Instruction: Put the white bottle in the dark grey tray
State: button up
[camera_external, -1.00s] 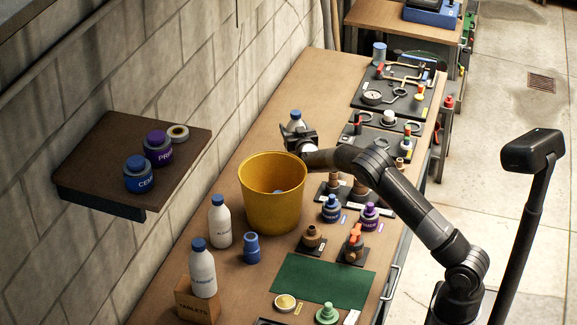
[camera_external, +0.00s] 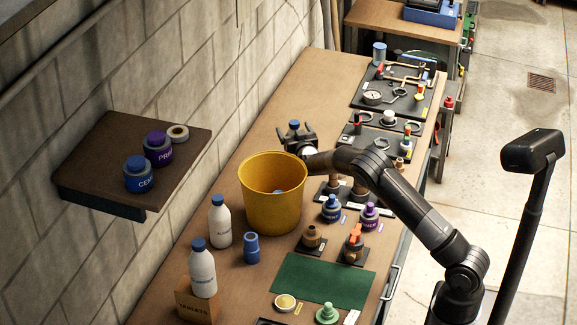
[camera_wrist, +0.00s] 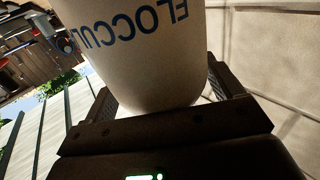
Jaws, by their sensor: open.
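A white bottle with a blue cap (camera_external: 294,124) stands behind the yellow bucket, its lower body hidden by my gripper. My gripper (camera_external: 296,138) is open, with its fingers on either side of this bottle. In the wrist view the white bottle (camera_wrist: 150,55) with blue lettering fills the space between the fingers (camera_wrist: 165,100); I cannot tell whether they touch it. Other white blue-capped bottles stand left of the bucket (camera_external: 220,222) and on a cardboard box (camera_external: 203,272). A dark tray-like edge (camera_external: 268,321) is cut off at the bottom; I cannot tell if it is the dark grey tray.
The yellow bucket (camera_external: 272,205) stands close in front of my gripper. A blue cup (camera_external: 251,248), fittings and a green mat (camera_external: 322,281) lie nearer. Dark panels with fittings (camera_external: 400,90) lie at the far end. A wall shelf (camera_external: 105,190) holds jars. The far-left bench top is clear.

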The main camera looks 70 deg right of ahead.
jog(key=shift+r, duration=0.7)
jog(key=v, duration=1.2)
jog(key=shift+f, duration=0.1)
